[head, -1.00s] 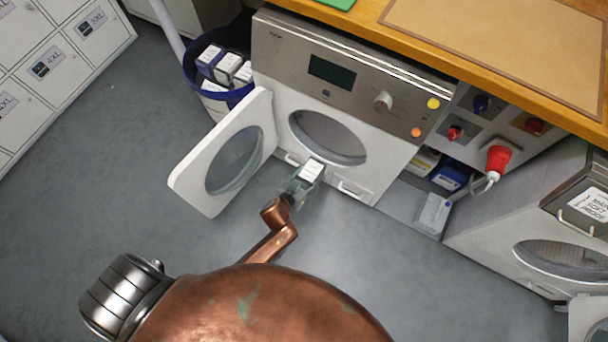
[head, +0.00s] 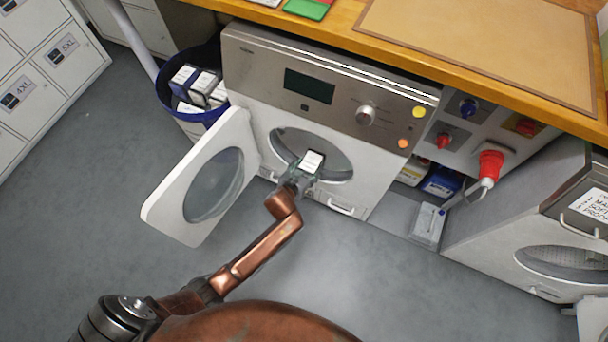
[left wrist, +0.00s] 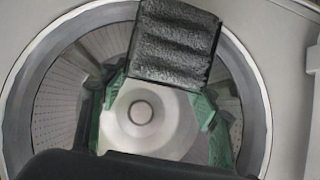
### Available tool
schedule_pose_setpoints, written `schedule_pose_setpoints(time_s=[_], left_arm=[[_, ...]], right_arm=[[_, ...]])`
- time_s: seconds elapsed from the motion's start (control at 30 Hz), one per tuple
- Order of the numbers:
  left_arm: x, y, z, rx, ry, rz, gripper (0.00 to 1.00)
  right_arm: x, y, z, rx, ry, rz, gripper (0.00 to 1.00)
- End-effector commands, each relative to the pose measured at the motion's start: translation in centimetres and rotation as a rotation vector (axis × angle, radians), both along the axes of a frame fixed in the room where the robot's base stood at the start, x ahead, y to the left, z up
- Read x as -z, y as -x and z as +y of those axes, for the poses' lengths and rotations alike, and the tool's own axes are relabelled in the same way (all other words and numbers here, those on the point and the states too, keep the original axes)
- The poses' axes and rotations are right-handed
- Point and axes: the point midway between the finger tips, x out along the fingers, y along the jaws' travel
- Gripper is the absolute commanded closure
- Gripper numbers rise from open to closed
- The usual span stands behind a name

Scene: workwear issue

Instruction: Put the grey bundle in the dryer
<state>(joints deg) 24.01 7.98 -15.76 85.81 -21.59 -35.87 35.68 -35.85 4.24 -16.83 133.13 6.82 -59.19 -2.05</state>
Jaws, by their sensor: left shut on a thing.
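The dryer (head: 255,125) stands under the counter with its round door (head: 207,180) swung open to the left. My left gripper (head: 303,170) is shut on the grey bundle, which shows a white label (head: 313,160) on its end in the head view. The gripper and bundle are in front of the dryer's round opening (head: 335,165), overlapping it in the picture. In the left wrist view the bundle (left wrist: 175,42) is dark grey and ribbed, with the perforated drum (left wrist: 60,95) behind it. How far it is inside the opening is unclear. My right gripper is not in view.
A blue-rimmed bin (head: 170,100) with several labelled packs stands left of the dryer. A second machine (head: 480,225) is at the right. A red plug (head: 490,165) and boxes (head: 428,222) are between them. The wooden counter (head: 345,30) overhangs above. Floor in front is clear.

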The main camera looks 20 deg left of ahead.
Motion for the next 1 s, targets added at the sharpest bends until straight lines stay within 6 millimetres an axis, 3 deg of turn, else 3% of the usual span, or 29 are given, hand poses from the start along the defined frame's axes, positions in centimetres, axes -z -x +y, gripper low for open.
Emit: schedule_pose_setpoints(time_s=[0.57,1.0], left_arm=[[0.2,-8.4,-0.3,-0.001,0.001,-0.001,0.77],[0.3,-14.4,-0.5,0.000,0.000,-0.001,0.77]], right_arm=[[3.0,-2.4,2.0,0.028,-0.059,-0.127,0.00],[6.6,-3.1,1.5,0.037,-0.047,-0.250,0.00]])
